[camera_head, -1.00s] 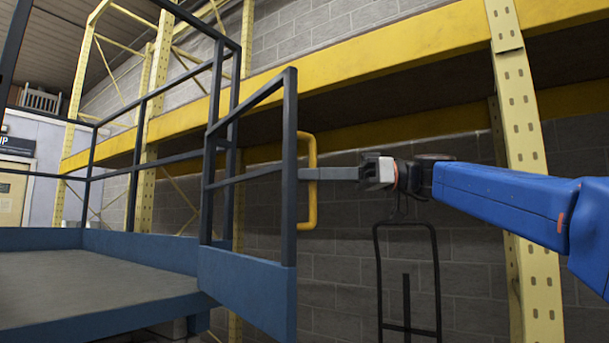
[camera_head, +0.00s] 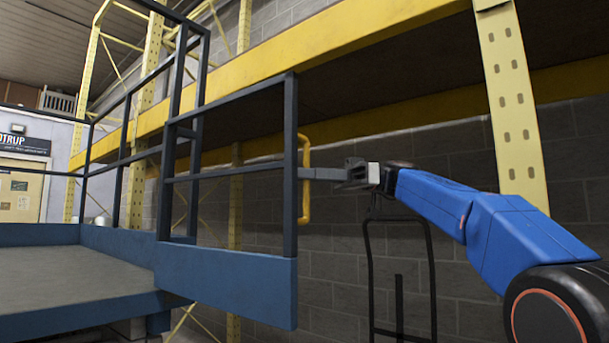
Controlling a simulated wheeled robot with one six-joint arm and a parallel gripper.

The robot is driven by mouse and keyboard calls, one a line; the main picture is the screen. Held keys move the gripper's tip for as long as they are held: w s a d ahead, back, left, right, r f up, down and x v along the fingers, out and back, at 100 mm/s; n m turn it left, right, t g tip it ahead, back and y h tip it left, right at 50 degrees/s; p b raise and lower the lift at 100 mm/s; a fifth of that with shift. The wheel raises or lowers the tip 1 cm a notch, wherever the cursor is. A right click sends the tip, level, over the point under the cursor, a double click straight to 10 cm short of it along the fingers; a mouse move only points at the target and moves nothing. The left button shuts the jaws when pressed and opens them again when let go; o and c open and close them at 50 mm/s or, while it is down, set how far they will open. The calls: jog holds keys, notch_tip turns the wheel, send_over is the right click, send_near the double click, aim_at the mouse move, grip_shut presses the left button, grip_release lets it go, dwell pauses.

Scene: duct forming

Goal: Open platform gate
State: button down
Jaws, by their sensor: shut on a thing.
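The platform gate (camera_head: 226,280) is a dark blue-grey frame with a blue kick plate along its bottom. It stands swung out at an angle from the platform (camera_head: 70,290), hinged on its left side. A yellow handle (camera_head: 305,180) is fixed to the gate's right-hand post. My gripper (camera_head: 312,174) reaches in from the right, its grey fingers closed at the handle's middle. The far finger contact behind the handle and post is hidden.
A yellow rack upright (camera_head: 515,105) stands behind my arm, with a long yellow beam (camera_head: 235,92) across the back. A black hand truck (camera_head: 400,270) leans by the grey block wall (camera_head: 450,235). Railings (camera_head: 120,120) edge the platform.

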jog(key=shift+w, duration=0.25)
jog(key=c, duration=1.8)
grip_release()
jog(key=shift+f, duration=0.1)
jog(key=shift+o, duration=0.2)
jog(key=v, duration=1.2)
